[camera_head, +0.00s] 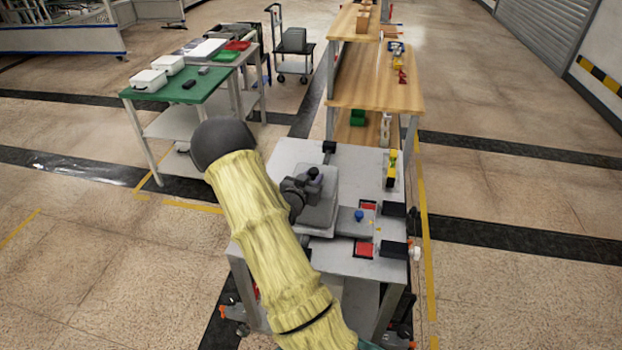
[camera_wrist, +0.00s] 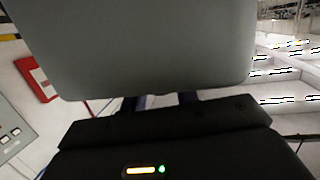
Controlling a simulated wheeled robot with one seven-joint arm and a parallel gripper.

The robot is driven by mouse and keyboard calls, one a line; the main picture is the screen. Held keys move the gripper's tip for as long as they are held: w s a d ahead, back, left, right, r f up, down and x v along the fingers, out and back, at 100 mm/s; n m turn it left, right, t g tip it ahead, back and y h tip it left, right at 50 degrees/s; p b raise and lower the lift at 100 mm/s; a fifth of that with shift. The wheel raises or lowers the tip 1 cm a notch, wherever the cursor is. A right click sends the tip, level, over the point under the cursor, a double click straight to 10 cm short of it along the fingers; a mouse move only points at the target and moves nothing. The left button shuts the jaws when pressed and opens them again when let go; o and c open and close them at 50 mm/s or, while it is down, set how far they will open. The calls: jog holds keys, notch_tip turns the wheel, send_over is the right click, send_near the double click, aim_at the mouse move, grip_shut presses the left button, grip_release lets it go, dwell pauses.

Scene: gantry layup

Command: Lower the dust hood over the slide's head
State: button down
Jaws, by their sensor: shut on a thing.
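The dust hood (camera_head: 318,213) is a grey box with rounded edges, over the middle of the grey bench in the head view. My gripper (camera_head: 312,180) is at its top, shut on the hood by what looks like a dark knob. In the wrist view the hood (camera_wrist: 140,45) fills the upper middle, just beyond my gripper (camera_wrist: 160,99), whose fingers are mostly hidden. The slide (camera_head: 352,222) is a grey flat block with a blue knob, just right of the hood. I cannot see its head; the hood and my arm block that side. Whether the hood rests or hangs is unclear.
The grey bench (camera_head: 292,152) also bears red pads (camera_head: 365,249), black boxes (camera_head: 393,249) and a yellow-and-black item (camera_head: 391,168) at right. A wooden shelf unit (camera_head: 350,88) stands behind. A green-topped table (camera_head: 178,112) stands at left. Open floor lies left and right.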

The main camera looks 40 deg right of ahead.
jog(key=c, duration=1)
grip_release()
jog(key=b+v, duration=0.3)
jog(key=v, duration=1.4)
jog(key=shift+s+a+f, duration=0.1)
jog(key=shift+a, duration=0.1)
